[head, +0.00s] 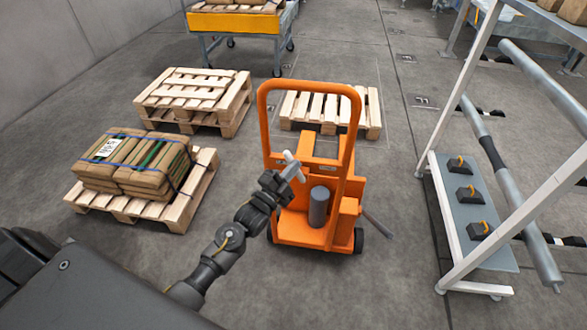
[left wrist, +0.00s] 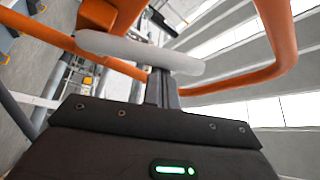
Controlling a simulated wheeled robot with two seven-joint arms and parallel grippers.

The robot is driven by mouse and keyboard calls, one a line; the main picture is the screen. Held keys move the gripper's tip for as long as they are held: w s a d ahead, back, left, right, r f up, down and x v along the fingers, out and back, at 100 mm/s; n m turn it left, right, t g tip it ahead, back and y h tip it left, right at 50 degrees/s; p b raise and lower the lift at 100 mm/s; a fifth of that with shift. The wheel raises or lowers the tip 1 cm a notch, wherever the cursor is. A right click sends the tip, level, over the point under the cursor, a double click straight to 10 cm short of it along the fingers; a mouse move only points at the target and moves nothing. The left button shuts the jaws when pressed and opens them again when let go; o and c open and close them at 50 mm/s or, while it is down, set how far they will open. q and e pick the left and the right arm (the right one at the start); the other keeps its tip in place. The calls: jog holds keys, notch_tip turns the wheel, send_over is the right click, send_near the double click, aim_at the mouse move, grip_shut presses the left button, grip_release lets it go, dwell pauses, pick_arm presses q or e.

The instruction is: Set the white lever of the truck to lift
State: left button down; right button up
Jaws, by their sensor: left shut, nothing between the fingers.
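The orange pallet truck (head: 300,228) stands upright on the floor in the middle of the head view, with a tall orange loop handle. The white lever (head: 289,157) sits inside that loop. In the left wrist view the white lever (left wrist: 140,52) lies across the picture just beyond my fingers. My left gripper (head: 291,173) is shut and empty, with its tips at the lever. It also shows in the left wrist view (left wrist: 162,90). I cannot tell for sure whether the tips touch the lever. My right gripper is not in view.
A pallet with strapped brown sacks (head: 137,160) lies at left. Stacked empty pallets (head: 195,97) stand behind it, and another pallet (head: 328,112) lies behind the truck. A metal rack (head: 450,215) stands at right. The floor between truck and rack is mostly clear.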

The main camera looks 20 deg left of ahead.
pick_arm(q)
jog(key=d+r+p, duration=0.2)
jog(key=d, duration=0.2)
jog(key=b+v, duration=0.1)
jog(key=v, duration=0.9)
jog(key=shift+a+b, duration=0.25)
jog(key=shift+b, duration=0.1)
jog(key=shift+f, duration=0.1)
